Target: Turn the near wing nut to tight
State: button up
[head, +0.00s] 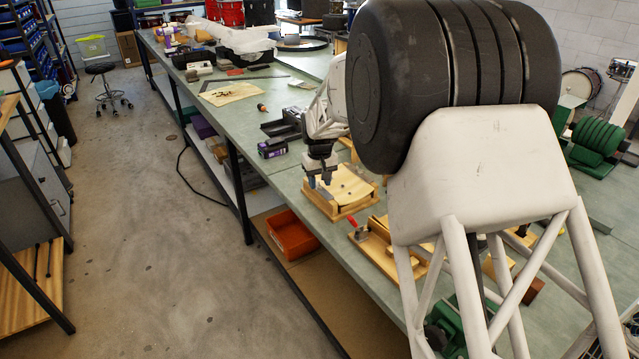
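My gripper (319,181) points down over the left part of a light wooden fixture (352,198) on the green bench. Some small dark marks show on the fixture's top, to the right of the gripper.
A second wooden fixture (381,249) with a red-tipped part (351,222) stands nearer on the bench (345,255). A dark tray (281,128) and a purple-black box (272,148) lie beyond. My large arm parts block the right. An orange bin (291,236) sits on the lower shelf.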

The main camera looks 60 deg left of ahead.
jog(key=shift+f, duration=0.45)
grip_shut()
jog(key=shift+m, duration=0.6)
dwell(0.5)
